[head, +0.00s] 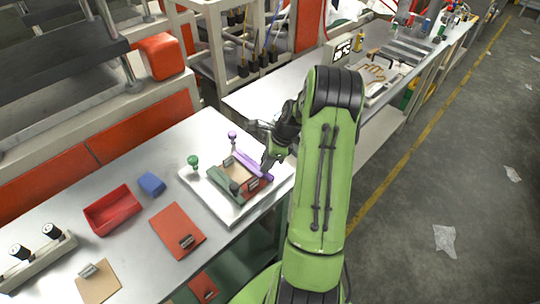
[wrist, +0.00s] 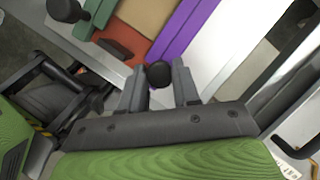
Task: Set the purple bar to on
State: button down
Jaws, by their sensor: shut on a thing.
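The purple bar (head: 251,163) lies along the far right side of a small fixture on a white tray (head: 236,216). It also shows in the wrist view (wrist: 184,30), running up and to the right from a black knob (wrist: 158,74) at its near end. My gripper (wrist: 158,82) is shut on this black knob, with one finger on each side. In the head view my gripper (head: 268,158) is at the bar's right side, and the arm partly hides the contact. A purple ball-topped post (head: 232,135) stands beyond the bar.
A green bar (head: 222,184) with its own black knob (wrist: 64,8) lies across from the purple one. A green ball-topped post (head: 194,160) stands near it. A red bin (head: 112,210), blue block (head: 152,184) and red plate (head: 177,231) lie to the left on the table.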

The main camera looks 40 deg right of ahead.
jog(key=shift+d, duration=0.15)
jog(key=c, duration=0.8)
grip_release()
jog(key=p+v, duration=0.2)
jog(key=v, duration=1.3)
jog(key=shift+s+d+r+p, duration=0.15)
jog(key=shift+r+p, duration=0.2)
jog(key=shift+p, duration=0.05)
